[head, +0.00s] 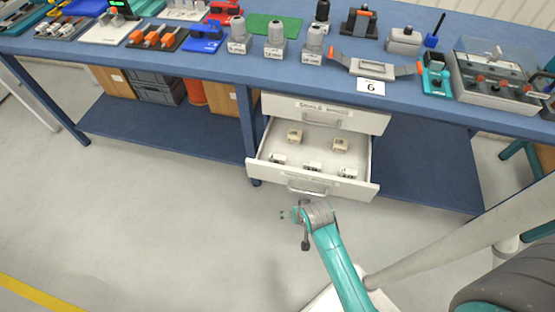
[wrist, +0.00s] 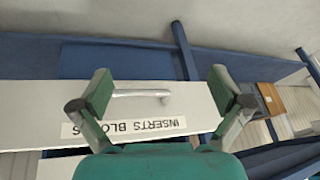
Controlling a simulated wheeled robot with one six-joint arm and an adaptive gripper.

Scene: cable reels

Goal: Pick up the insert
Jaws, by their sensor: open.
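The lower drawer (head: 262,177) of the bench is pulled open. In it, in the head view, sit several small inserts: two beige blocks, one at the left (head: 294,136) and one at the right (head: 339,145), and a front row of pale ones with dark marks, such as the middle one (head: 313,167). Which one the task means I cannot tell. No insert shows in the wrist view.
A bar handle (wrist: 140,93) stands out from the drawer face. An upper drawer (head: 360,120) is shut above. The blue bench top (head: 215,62) carries several fixtures and tools. Boxes sit on the lower shelf (head: 170,128). The floor (head: 150,220) before the drawer is clear.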

